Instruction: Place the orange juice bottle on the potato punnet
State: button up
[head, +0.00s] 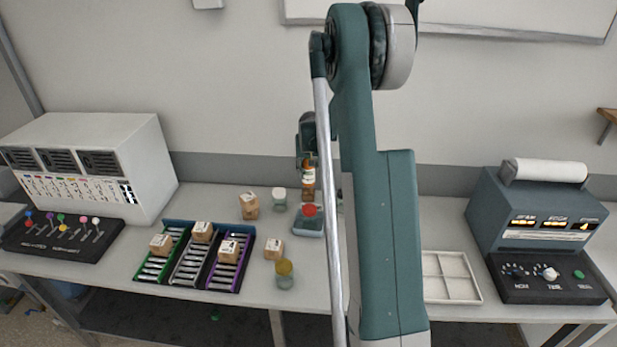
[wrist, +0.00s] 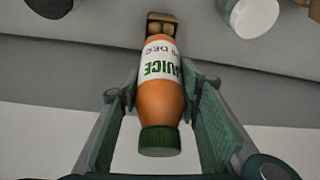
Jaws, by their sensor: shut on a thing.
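The orange juice bottle (wrist: 158,100) has an orange body, a white label with green print and a green cap. My gripper (wrist: 158,112) is shut on it, one finger on each side. In the head view the bottle (head: 308,178) is upright below my gripper (head: 307,152). The potato punnet (wrist: 161,20), a small brown tray with round potatoes, shows just beyond the bottle's base in the wrist view, partly hidden by it. I cannot tell whether bottle and punnet touch.
A white-lidded jar (head: 279,198) and a brown item (head: 249,206) stand left of the bottle. A red-lidded jar (head: 309,215) on a blue-grey tray stands just in front. Coloured racks (head: 222,273) with boxes lie further left. A divided white tray (head: 452,290) is at right.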

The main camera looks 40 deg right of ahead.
aim_at(308, 175)
jog(key=shift+f, duration=0.1)
jog(key=shift+f, duration=1.8)
jog(key=shift+f, duration=0.2)
jog(key=o, duration=1)
jog(key=shift+o, duration=0.2)
jog(key=shift+r, duration=0.15)
jog(key=shift+r, duration=0.15)
jog(key=v, duration=1.2)
